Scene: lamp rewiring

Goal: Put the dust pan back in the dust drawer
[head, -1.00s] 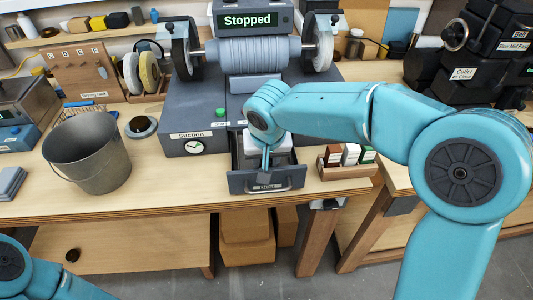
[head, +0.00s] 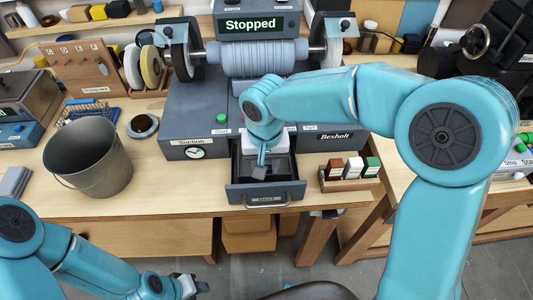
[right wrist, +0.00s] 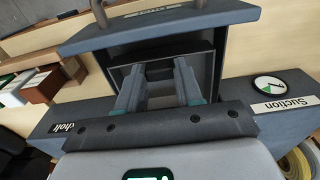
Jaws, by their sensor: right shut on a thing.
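The dust drawer (head: 280,193) is pulled open at the front of the grey machine's base; its front with the handle also shows in the right wrist view (right wrist: 160,27). My right gripper (head: 260,168) points down into the open drawer. In the right wrist view its two fingers (right wrist: 159,70) reach inside the grey dust pan (right wrist: 205,60) and are shut on it. The pan's rim sits within the drawer's walls; whether it rests on the drawer's floor is hidden. My left gripper (head: 192,287) is low at the bottom, away from the drawer; its jaws are too small to read.
A metal bucket (head: 90,160) stands on the bench left of the drawer. A wooden holder with small boxes (head: 350,178) stands close to its right. The grinding machine (head: 255,58) reads "Stopped". Bare bench top lies between bucket and drawer.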

